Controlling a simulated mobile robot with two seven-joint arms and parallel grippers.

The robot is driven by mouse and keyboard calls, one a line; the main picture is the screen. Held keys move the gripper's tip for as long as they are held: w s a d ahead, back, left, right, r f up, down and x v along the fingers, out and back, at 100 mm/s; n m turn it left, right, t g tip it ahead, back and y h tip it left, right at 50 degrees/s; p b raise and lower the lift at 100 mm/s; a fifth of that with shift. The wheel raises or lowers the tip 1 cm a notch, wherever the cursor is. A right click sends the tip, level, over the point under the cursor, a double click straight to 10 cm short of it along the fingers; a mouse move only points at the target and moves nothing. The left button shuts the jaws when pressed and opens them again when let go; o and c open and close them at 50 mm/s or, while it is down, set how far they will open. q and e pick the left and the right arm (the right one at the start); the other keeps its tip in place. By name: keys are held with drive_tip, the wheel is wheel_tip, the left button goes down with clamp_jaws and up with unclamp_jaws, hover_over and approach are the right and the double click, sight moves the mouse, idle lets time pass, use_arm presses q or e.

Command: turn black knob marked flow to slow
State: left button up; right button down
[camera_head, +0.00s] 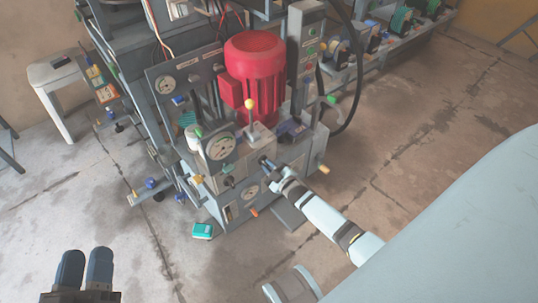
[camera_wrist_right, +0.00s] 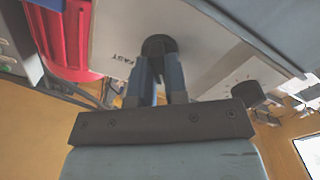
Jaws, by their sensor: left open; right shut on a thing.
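The black knob (camera_wrist_right: 158,43) sits on a pale panel (camera_wrist_right: 112,30) of the press in the right wrist view. The word FAST is printed on the panel beside it; no other marking by this knob is readable. My right gripper (camera_wrist_right: 160,62) is shut on the knob, with a blue finger on either side of it. In the head view my right gripper (camera_head: 266,162) reaches the press front from the lower right, and the knob is too small or covered to make out. My left gripper (camera_head: 86,254) is open and empty at the lower left, apart from the press.
A second dark knob (camera_wrist_right: 247,93) stands on the panel to the right.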

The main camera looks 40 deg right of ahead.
drive_tip(key=shift+n, duration=0.7)
drive_tip(key=shift+n, duration=0.3)
drive_tip(key=c, duration=1.1)
unclamp_jaws()
drive_tip(key=shift+c, duration=0.2)
use_arm(q)
drive_tip(key=shift+w+a+f+g+y+p, duration=0.1)
drive_tip(key=shift+a+f+g+y+p, duration=0.55)
drive_tip(key=shift+p, duration=1.25)
use_arm(e)
drive_tip(key=s+d, duration=0.1)
drive_tip(key=s, duration=1.2)
drive_tip(key=shift+s, duration=0.4)
use_arm(q)
drive_tip(key=shift+f, duration=0.1)
